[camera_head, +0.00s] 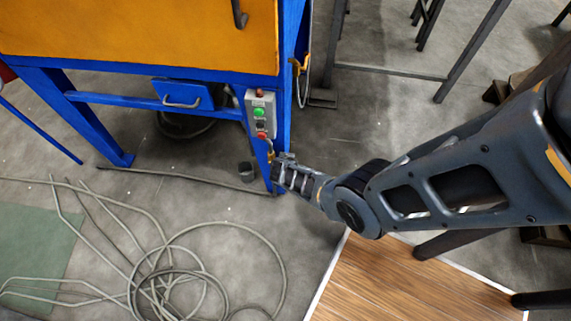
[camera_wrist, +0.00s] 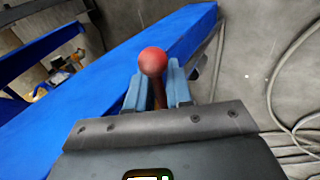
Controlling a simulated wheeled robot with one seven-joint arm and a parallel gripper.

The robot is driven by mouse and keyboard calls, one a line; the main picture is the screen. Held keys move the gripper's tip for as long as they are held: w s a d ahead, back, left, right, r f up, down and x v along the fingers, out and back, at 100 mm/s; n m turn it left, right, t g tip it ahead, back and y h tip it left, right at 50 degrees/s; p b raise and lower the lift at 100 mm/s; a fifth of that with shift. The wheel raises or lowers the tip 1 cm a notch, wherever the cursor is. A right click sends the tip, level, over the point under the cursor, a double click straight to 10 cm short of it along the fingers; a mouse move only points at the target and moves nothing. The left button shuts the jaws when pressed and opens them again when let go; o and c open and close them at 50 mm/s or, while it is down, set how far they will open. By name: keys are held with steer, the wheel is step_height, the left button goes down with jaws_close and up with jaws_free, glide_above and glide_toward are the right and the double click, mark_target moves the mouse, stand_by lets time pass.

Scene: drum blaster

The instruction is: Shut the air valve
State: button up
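The air valve's lever with a red ball knob (camera_wrist: 153,62) stands between my two fingers in the wrist view. My gripper (camera_wrist: 158,88) has a blue-grey pad close on each side of the lever's dark red shaft, and it looks shut on it, below the knob. In the head view my gripper (camera_head: 279,164) is at the blue front leg of the machine, just under the control box. A small yellow fitting (camera_head: 269,146) shows beside the fingertips. My gripper hides most of the valve there.
A grey control box (camera_head: 261,114) with green and red buttons is just above my gripper. The blue frame (camera_wrist: 190,30) runs close behind the lever. Hoses (camera_head: 190,275) lie coiled on the floor at left. A wooden platform (camera_head: 400,285) is at lower right.

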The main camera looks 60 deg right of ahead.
steer(key=p+v, duration=0.4)
steer(key=v, duration=0.3)
steer(key=shift+s+a+r, duration=0.1)
stand_by(0.5)
steer(key=s+a+r+m+t+y, duration=0.1)
steer(key=s+a+r+t+y, duration=0.4)
steer(key=s+a+r, duration=1)
steer(key=s+a+r+m+t, duration=0.1)
steer(key=s+a+r+t, duration=0.1)
steer(key=r, duration=1.3)
steer(key=s+a+r+m+t+y, duration=0.1)
steer(key=s+r+t, duration=0.3)
steer(key=r, duration=1.2)
steer(key=shift+s+a+m+t, duration=0.35)
steer(key=shift+s+a, duration=0.5)
steer(key=shift+s, duration=0.35)
